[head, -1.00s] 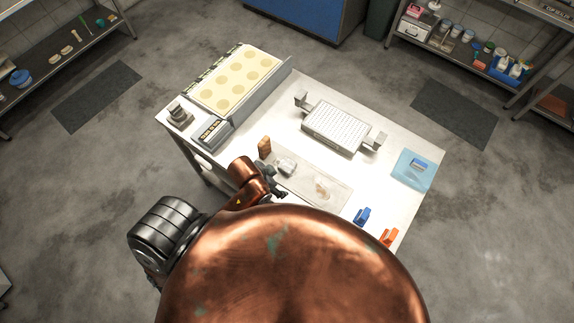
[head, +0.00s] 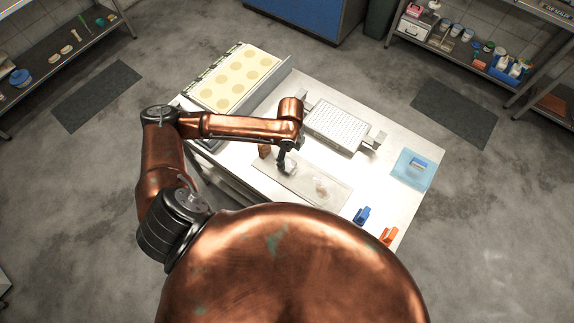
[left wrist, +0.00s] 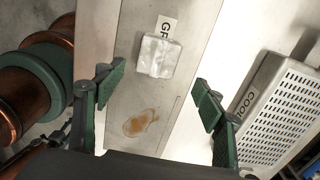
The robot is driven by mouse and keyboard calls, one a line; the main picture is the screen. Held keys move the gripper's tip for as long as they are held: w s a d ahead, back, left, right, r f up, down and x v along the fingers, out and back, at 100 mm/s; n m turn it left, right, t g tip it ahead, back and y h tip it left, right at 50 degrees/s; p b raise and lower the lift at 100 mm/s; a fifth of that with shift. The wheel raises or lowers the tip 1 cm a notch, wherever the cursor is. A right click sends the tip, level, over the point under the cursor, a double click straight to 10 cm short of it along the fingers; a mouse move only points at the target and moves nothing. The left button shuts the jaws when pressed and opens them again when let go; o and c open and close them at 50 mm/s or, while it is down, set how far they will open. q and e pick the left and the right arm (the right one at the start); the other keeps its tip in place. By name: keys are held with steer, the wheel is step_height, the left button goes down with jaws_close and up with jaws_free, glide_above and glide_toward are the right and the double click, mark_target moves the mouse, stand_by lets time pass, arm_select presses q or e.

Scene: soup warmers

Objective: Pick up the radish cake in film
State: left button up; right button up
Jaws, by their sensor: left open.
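The radish cake in film (left wrist: 156,55) is a pale, whitish wrapped block. It lies on a grey strip beside a printed label, in the upper middle of the left wrist view. My left gripper (left wrist: 158,98) is open, with its green-padded fingers wide apart. The block lies beyond the fingertips, roughly between their lines, and nothing is between the fingers. In the head view my left gripper (head: 286,164) hangs over the strip and mostly hides the block. My right gripper is not in view.
The grey strip (head: 300,183) bears a brown stain (left wrist: 141,123). Blue (head: 362,215) and orange (head: 388,236) items and a blue mat (head: 404,176) lie farther right.

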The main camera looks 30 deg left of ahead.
mark_target(288, 164)
arm_select(q)
steer(key=f, duration=0.7)
steer(key=shift+s+a+f, duration=0.1)
steer(key=shift+s, duration=0.15)
steer(key=c, duration=1.3)
